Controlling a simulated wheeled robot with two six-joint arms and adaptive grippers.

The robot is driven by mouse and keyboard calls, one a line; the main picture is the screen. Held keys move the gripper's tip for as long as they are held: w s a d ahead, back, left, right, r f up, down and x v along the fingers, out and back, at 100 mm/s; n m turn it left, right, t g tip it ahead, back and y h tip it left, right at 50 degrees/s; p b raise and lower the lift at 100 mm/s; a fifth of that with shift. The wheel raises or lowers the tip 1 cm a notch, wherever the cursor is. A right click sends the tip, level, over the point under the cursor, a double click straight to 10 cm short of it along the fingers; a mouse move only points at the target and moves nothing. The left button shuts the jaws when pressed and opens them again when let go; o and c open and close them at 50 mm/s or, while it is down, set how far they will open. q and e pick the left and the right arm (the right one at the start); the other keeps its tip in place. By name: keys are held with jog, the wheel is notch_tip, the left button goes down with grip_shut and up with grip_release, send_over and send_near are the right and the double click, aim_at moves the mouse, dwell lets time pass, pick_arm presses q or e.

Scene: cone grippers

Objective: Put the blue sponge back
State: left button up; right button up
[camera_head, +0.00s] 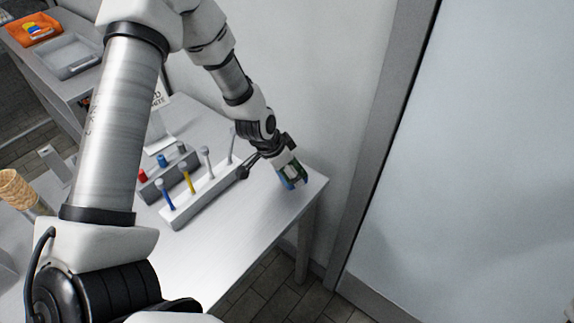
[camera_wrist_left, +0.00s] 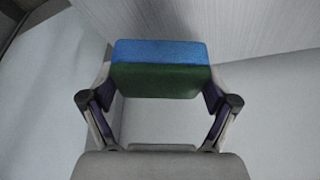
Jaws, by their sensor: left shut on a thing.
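The blue sponge (camera_wrist_left: 160,52) is a block with a blue layer and a dark green layer. In the left wrist view it spans the gap between both fingers of my left gripper (camera_wrist_left: 160,88), which is shut on it. In the head view the sponge (camera_head: 289,181) shows at the tip of my left gripper (camera_head: 291,170), near the right end of the pale table (camera_head: 240,245). I cannot tell whether it touches the tabletop. My right gripper is not in view.
A white rack (camera_head: 199,200) holding upright tools stands left of my gripper. Behind it are a grey block (camera_head: 172,178) with coloured pegs and a small sign (camera_head: 160,95). An orange tray (camera_head: 33,30) and a grey tray (camera_head: 68,57) lie far back left. A wall is close behind.

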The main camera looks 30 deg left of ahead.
pick_arm(q)
jog(key=shift+w+a+f+b, duration=0.15)
jog(key=shift+w+a+b, duration=0.2)
jog(key=shift+w+a, duration=0.25)
jog(key=shift+w, duration=0.2)
jog(key=f+b, duration=0.4)
jog(key=shift+w+a, duration=0.15)
jog(key=shift+w, duration=0.05)
jog(key=shift+r, duration=0.25)
jog(key=shift+s+f, duration=0.1)
jog(key=shift+f, duration=0.05)
jog(key=o, duration=0.9)
